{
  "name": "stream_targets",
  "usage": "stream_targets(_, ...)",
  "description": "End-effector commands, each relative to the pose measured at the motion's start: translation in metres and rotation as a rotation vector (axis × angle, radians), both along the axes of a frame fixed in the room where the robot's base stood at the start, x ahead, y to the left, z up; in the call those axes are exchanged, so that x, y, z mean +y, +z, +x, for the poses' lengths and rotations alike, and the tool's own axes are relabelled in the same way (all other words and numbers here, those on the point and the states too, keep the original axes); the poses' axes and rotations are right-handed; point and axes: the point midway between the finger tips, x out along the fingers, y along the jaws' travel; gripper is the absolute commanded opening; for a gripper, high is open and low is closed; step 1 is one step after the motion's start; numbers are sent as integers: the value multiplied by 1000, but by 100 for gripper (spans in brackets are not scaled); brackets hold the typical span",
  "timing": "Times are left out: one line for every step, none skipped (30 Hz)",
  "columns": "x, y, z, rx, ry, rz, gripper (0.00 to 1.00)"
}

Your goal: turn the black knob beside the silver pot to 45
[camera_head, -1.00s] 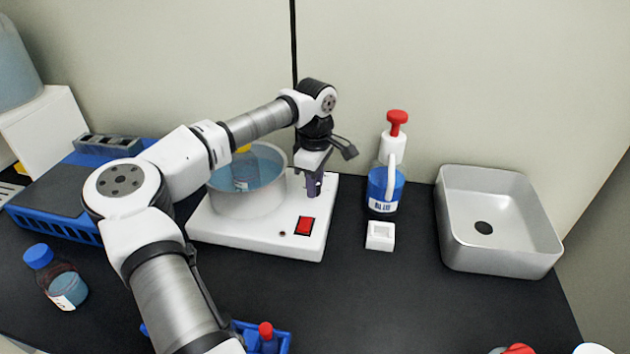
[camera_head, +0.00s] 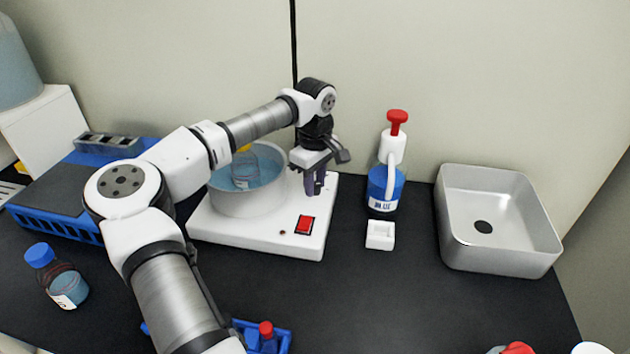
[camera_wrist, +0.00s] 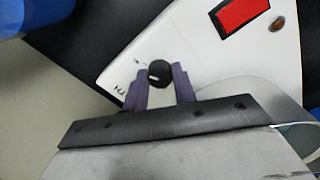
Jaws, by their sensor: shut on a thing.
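The black knob (camera_wrist: 159,72) sits on the white top of the device base (camera_head: 262,240). In the wrist view it is round with a pale mark on its face. My gripper (camera_wrist: 160,77) has its two purple fingers on either side of the knob, shut on it. In the head view my gripper (camera_head: 314,186) points down at the right rear of the base, and its fingers hide the knob. The silver pot (camera_head: 246,200) stands on the base just left of my gripper, with blue liquid and a bottle (camera_head: 243,176) inside.
A red switch (camera_head: 304,225) is at the base's front right. A blue bottle with a red pump (camera_head: 382,188) and a small white block (camera_head: 380,235) stand to the right. A metal sink (camera_head: 500,255) lies further right.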

Motion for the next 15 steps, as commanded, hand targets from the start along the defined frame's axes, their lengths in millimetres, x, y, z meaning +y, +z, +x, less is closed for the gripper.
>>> stream_targets(0, 1, 0, -3, 0, 0, 4)
stream_targets(0, 1, 1, -3, 0, 0, 28)
stream_targets(0, 1, 0, -3, 0, 0, 33)
stream_targets(0, 1, 0, -1, 0, 0, 37)
stream_targets(0, 1, 0, -1, 0, 0, 41)
stream_targets(0, 1, 0, -1, 0, 0, 46)
stream_targets(0, 1, 0, -1, 0, 0, 49)
stream_targets(0, 0, 0, -1, 0, 0, 49)
stream_targets(0, 0, 0, -1, 1, 0, 49)
stream_targets(0, 0, 0, -1, 1, 0, 49)
stream_targets(0, 0, 0, -1, 1, 0, 49)
stream_targets(0, 0, 0, -1, 1, 0, 49)
stream_targets(0, 0, 0, -1, 1, 0, 49)
stream_targets(0, 0, 0, -1, 1, 0, 49)
stream_targets(0, 1, 0, -1, 1, 0, 49)
